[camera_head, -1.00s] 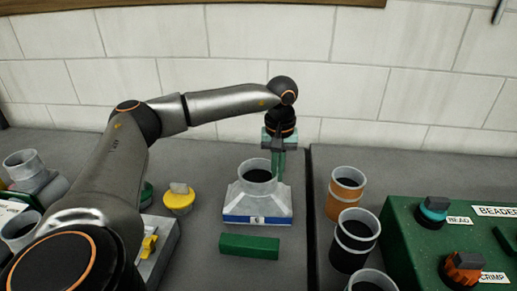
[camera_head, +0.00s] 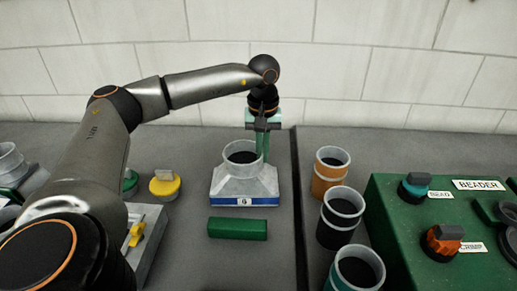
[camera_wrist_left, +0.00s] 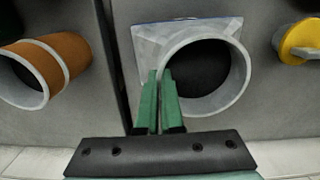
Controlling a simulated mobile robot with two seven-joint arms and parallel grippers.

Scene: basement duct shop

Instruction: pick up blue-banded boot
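The blue-banded boot (camera_head: 245,185) stands upright on the grey bench, a pale metal piece with a round open collar on a flared square base and a blue band with a small white label along its front. My left gripper (camera_head: 263,155) points down at the right side of the collar in the head view. In the left wrist view its green fingers (camera_wrist_left: 160,95) are close together at the edge of the boot's collar (camera_wrist_left: 240,75), with the rim between them. The finger tips are partly hidden by the rim. My right gripper is not in view.
A green bar (camera_head: 238,228) lies just in front of the boot. An orange cup (camera_head: 331,172), a black cup (camera_head: 340,222) and a teal cup (camera_head: 357,272) stand right of a bench seam, beside the green beader machine (camera_head: 400,235).

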